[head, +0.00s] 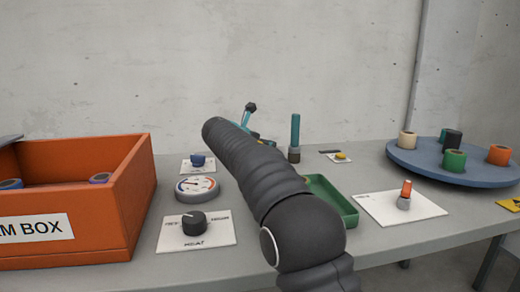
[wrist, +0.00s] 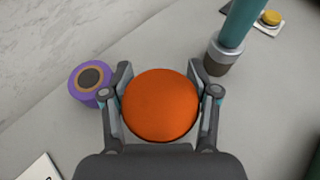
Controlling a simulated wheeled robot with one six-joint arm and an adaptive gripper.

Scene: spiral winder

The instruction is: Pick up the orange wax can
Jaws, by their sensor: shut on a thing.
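A round, plain orange can (wrist: 160,105) fills the space between the fingers of my gripper (wrist: 160,78) in the wrist view, seen from above. The fingers are shut on it, one on each side. Its lower part is hidden, so I cannot tell whether it touches the table. In the head view my dark arm hides the held can and most of the gripper. Another orange can-like piece (head: 499,155) stands on the blue round turntable (head: 420,163) at the right.
A purple ringed piece (wrist: 88,82) lies left of my gripper, and a teal post (wrist: 240,20) stands right of it. An orange box (head: 120,195), a gauge (head: 197,188), a knob panel (head: 195,230), a green tray (head: 335,195) and an orange lamp (head: 405,192) surround my arm.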

